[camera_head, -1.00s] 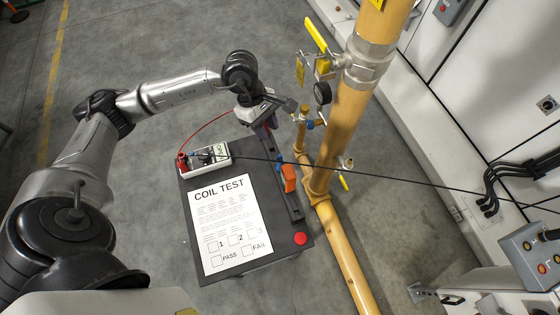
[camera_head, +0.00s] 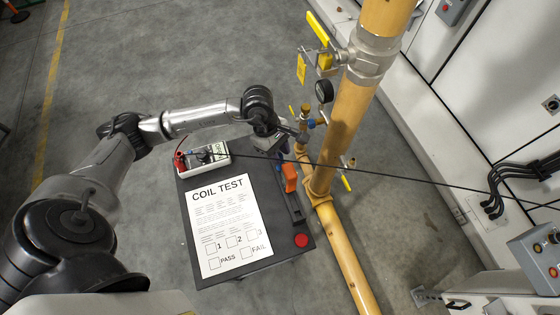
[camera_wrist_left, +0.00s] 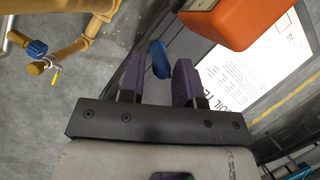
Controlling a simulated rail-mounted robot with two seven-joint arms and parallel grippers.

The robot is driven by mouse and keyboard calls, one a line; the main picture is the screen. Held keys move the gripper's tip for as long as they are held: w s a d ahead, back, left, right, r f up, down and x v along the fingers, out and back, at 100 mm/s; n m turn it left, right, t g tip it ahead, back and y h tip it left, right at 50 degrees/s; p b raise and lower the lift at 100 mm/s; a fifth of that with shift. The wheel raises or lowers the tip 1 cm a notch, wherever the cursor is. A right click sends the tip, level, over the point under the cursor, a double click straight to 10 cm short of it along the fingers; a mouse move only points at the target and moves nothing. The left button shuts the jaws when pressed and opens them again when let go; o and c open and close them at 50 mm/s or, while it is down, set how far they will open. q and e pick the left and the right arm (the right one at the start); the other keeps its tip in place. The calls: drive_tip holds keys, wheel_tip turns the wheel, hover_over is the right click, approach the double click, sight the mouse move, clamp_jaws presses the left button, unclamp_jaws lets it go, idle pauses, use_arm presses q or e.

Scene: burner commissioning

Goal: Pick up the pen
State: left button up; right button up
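A blue, rounded piece, which I take to be the pen (camera_wrist_left: 159,59), shows between and beyond my left gripper's fingertips in the left wrist view. In the head view the blue piece (camera_head: 278,166) is small, at the right side of the dark table, beside an orange object (camera_head: 290,178). My left gripper (camera_head: 272,148) is above the table's far right edge, close to the blue piece. Its two purple-dark fingers (camera_wrist_left: 158,76) are apart, with a visible gap on both sides of the blue piece. The pen's lower part is not clear. My right gripper is not in view.
The dark table (camera_head: 266,262) bears a COIL TEST sheet (camera_head: 224,222), a white meter (camera_head: 208,156) with a red lead and a red button (camera_head: 301,240). A yellow pipe (camera_head: 343,125) with valves stands close on the right. A black cable crosses near the gripper.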

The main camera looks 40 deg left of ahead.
sight(282, 160)
use_arm(q)
drive_tip(key=x, duration=0.3)
drive_tip(key=shift+s+d+f+b, duration=0.1)
drive_tip(key=shift+d+f+b, duration=0.1)
drive_tip(key=shift+b, duration=0.2)
drive_tip(key=shift+r, duration=0.1)
drive_tip(key=shift+c, duration=0.3)
clamp_jaws()
drive_tip(key=shift+r, duration=0.1)
